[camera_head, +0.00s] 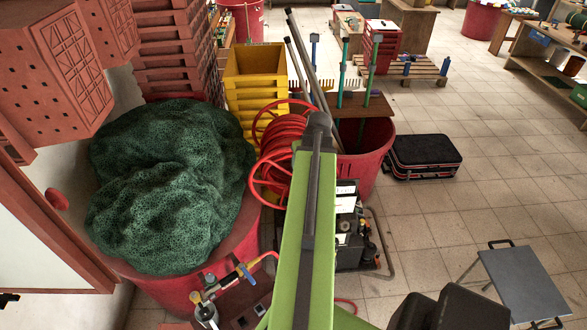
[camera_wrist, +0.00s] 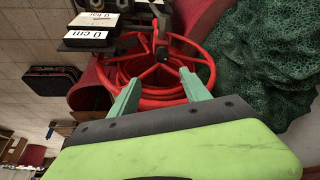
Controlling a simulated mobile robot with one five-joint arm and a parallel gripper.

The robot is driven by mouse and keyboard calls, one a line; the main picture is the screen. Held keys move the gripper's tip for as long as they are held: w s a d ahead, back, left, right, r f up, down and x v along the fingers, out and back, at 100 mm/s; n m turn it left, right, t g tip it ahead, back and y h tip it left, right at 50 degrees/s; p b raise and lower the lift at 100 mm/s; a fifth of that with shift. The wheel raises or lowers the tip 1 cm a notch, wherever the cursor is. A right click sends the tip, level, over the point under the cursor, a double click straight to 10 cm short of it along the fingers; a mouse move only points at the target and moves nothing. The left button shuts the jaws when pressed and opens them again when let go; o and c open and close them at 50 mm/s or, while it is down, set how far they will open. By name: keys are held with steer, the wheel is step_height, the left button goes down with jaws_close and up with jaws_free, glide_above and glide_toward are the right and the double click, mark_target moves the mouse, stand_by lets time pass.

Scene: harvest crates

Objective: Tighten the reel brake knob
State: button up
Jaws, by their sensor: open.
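The reel is a red spoked frame wound with red hose (camera_head: 284,145). It stands beside the green-netted tub in the head view, partly behind my green arm. In the wrist view the reel (camera_wrist: 133,84) lies just beyond my gripper (camera_wrist: 160,90), whose two pale green fingers are spread apart with nothing between them. A small dark fitting (camera_wrist: 161,50) shows near the reel's hub, above the fingertips in that picture. I cannot tell for sure whether it is the brake knob. In the head view my arm hides the gripper.
A dark machine (camera_head: 351,240) with displays stands right of the reel; its labels read 0 bar and 0 cm in the wrist view. Yellow crates (camera_head: 256,62) stand behind, a red tub (camera_head: 368,160) with poles to the right. The tiled floor beyond the black suitcase (camera_head: 425,157) is open.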

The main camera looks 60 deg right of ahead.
steer(key=b+x, duration=0.8)
steer(key=x, duration=0.1)
steer(key=b+x, duration=0.8)
steer(key=x, duration=0.1)
steer(key=shift+w+a+f, duration=0.15)
steer(key=shift+w+a, duration=0.05)
steer(key=shift+w, duration=0.1)
jaws_close()
steer(key=shift+d, duration=0.35)
steer(key=shift+a, duration=0.35)
